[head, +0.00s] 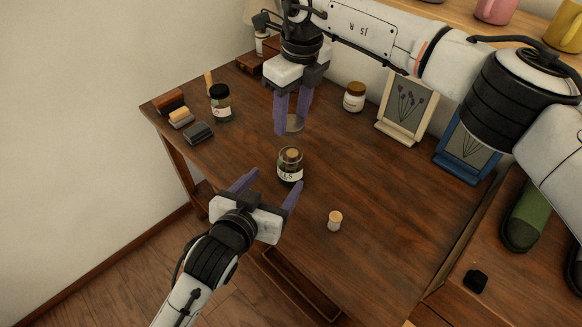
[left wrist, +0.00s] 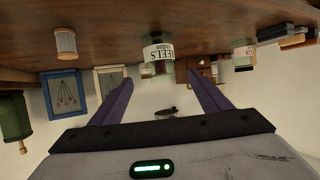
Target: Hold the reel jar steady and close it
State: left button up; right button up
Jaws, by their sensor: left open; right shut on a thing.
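The reel jar (head: 290,172), dark glass with a white label, stands upright on the table. A pale wooden piece shows at its top; I cannot tell if this is inside the mouth. In the left wrist view, which is upside down, the jar (left wrist: 158,52) is between and beyond my finger lines. My left gripper (head: 273,182) is open on the near side of the jar, apart from it. My right gripper (head: 292,112) is above and behind the jar, shut on a clear, roundish piece (head: 292,124) that looks like a lid.
A small thread spool (head: 335,221) stands right of the jar. A dark-lidded jar (head: 221,103) and brushes or blocks (head: 180,116) are at left. A lidded jar (head: 354,97) and two framed pictures (head: 407,107) stand at the back. The table's front right is clear.

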aim_at(287, 167)
pick_arm(q)
jog(key=shift+w, duration=0.1)
jog(key=x, duration=1.1)
jog(key=shift+w+d+f, duration=0.2)
jog(key=shift+w+f, duration=0.05)
jog(key=shift+w, duration=0.05)
jog(key=c, duration=1.6)
pick_arm(e)
jog(key=shift+f, duration=2.5)
